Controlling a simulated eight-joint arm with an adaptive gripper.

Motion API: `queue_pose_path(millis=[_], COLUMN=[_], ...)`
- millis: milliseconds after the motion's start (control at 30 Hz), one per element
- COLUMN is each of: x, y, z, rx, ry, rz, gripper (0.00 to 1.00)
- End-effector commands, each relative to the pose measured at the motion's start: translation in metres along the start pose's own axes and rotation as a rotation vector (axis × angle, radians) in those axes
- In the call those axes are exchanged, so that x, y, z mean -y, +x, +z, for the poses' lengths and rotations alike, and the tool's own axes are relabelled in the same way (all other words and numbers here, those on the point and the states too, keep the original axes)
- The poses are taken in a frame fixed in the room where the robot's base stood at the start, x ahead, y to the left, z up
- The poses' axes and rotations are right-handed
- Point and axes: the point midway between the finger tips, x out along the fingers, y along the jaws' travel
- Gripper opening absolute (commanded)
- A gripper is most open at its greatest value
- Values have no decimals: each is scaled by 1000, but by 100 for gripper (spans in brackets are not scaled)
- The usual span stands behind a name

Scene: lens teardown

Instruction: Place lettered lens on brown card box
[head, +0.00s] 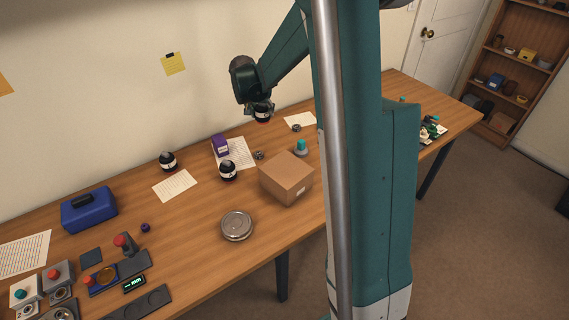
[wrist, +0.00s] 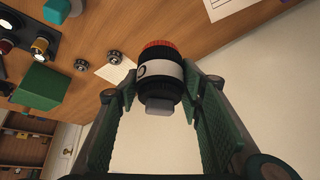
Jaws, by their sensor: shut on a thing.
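My gripper (head: 261,107) is shut on a black lens (head: 262,116) with a white band, held at the back of the table near the wall. In the wrist view the lens (wrist: 161,72) sits between the two green fingers of my gripper (wrist: 160,88). It shows an orange-red ring at its far end and part of a dark round mark on the band. The closed brown card box (head: 284,180) stands near the table's front edge, in front of and right of my gripper. Its top is bare. It is not seen in the wrist view.
Two similar black lenses with white bands (head: 168,161) (head: 228,171) stand left of the box. A round metal tin (head: 237,226) lies in front. A blue case (head: 89,208) is far left.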

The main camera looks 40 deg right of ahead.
Motion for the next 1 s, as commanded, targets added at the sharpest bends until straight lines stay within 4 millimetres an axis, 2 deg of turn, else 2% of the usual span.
queue_pose_path(millis=[567, 1000], x=[-54, -105], y=[-90, -151], z=[58, 106], rx=[19, 13], ry=[155, 282], rz=[97, 180], gripper=[16, 16])
